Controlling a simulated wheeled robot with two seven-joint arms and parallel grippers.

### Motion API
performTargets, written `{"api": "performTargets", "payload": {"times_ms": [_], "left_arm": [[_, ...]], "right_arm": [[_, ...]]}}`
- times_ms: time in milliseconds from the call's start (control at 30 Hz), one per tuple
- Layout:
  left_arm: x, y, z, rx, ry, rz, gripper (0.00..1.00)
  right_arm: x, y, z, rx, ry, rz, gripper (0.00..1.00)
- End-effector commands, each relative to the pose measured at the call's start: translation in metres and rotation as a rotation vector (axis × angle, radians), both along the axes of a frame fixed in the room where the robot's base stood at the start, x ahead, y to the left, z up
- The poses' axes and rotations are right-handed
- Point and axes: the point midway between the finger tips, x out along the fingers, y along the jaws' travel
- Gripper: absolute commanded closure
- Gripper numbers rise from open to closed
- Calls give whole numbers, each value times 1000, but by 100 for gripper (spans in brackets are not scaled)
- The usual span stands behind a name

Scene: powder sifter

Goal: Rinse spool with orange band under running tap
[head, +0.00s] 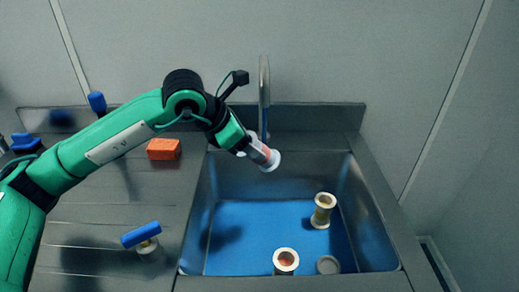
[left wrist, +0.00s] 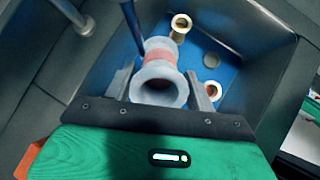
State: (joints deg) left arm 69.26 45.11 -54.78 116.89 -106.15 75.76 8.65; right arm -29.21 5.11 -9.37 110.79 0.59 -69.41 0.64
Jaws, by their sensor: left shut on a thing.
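My left gripper (head: 254,150) is shut on a pale spool with an orange-red band (head: 264,156) and holds it tilted above the sink (head: 240,185), just below the tap (head: 264,85). In the left wrist view the spool (left wrist: 158,88) sits between my two fingers (left wrist: 162,88), its near flange facing the camera. My right gripper is not in view.
A spool with a yellowish band (head: 322,212) stands in the blue-floored sink. Another spool (head: 286,262) is near the front, beside a grey round drain (head: 328,265). An orange block (head: 163,149) and a blue-handled item (head: 141,235) are on the left counter.

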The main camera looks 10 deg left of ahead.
Motion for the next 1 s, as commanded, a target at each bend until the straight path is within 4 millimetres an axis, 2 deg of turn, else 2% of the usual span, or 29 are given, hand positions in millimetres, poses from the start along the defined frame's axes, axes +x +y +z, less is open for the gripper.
{"api": "performTargets", "payload": {"times_ms": [500,1000], "left_arm": [[-35,6,16,0,-2,0,73],[-37,6,17,0,-1,1,73]], "right_arm": [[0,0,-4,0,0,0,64],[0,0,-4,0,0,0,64]]}}
